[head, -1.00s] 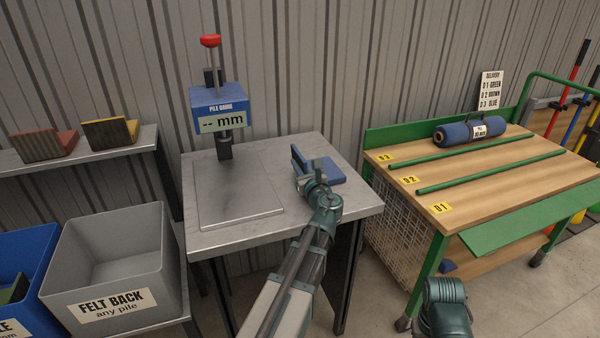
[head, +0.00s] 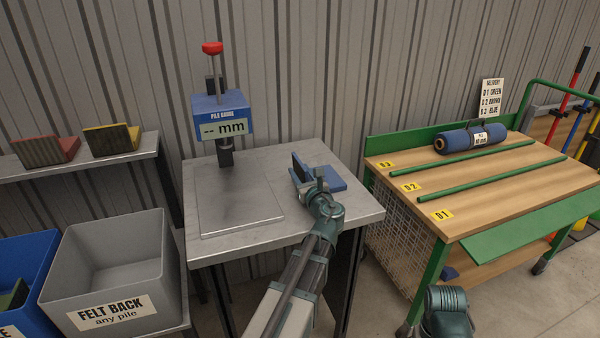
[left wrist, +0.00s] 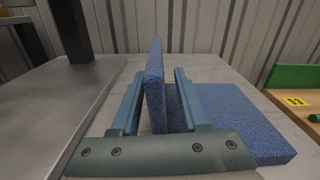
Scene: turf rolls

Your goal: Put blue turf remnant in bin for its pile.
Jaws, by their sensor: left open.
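The blue turf remnant (head: 329,185) rests on the right part of the metal bench, L-shaped, with one flap upright and one lying flat. In the left wrist view its upright flap (left wrist: 155,80) stands between my two fingers, and its flat part (left wrist: 240,120) spreads to the right. My left gripper (left wrist: 157,95) is open around the upright flap; it also shows in the head view (head: 311,183). The pile gauge (head: 222,115) reads "-- mm". A grey bin (head: 105,270) is labelled "FELT BACK any pile". A blue bin (head: 30,248) is partly cut off, its label mostly hidden.
The gauge's plate (head: 240,208) is bare. A blue roll (head: 470,138) lies on the wooden table (head: 485,190) at right. Something green lies in the blue bin.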

